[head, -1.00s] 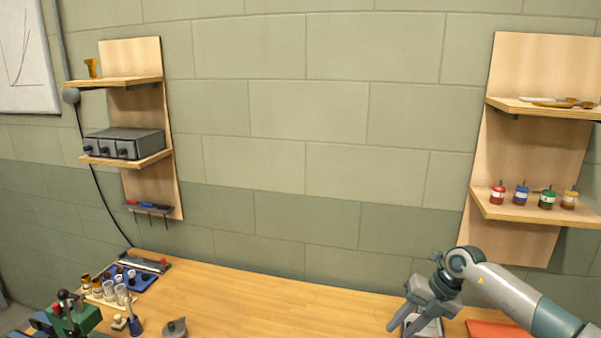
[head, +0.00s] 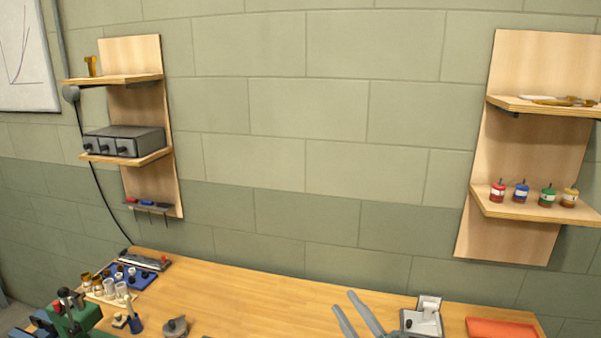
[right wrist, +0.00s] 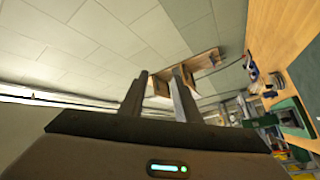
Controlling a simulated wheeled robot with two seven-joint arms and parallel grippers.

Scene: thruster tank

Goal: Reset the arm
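My right gripper (head: 346,302) shows at the bottom of the head view, right of centre, with its two grey fingers pointing up and spread apart. Its body is cut off by the lower picture edge. In the right wrist view the fingers (right wrist: 159,78) stand apart with nothing between them; wall and a wooden shelf show beyond. A small grey-and-white box with its lid up (head: 424,318) is just right of the gripper in the head view. My left gripper is not in view.
The wooden bench (head: 255,300) is clear in its middle. An orange-red mat (head: 500,328) lies at right. Several small vials (head: 110,288), a blue rack (head: 140,278) and a green device (head: 80,322) crowd the left. Wall shelves (head: 125,80) hang left and right (head: 535,208).

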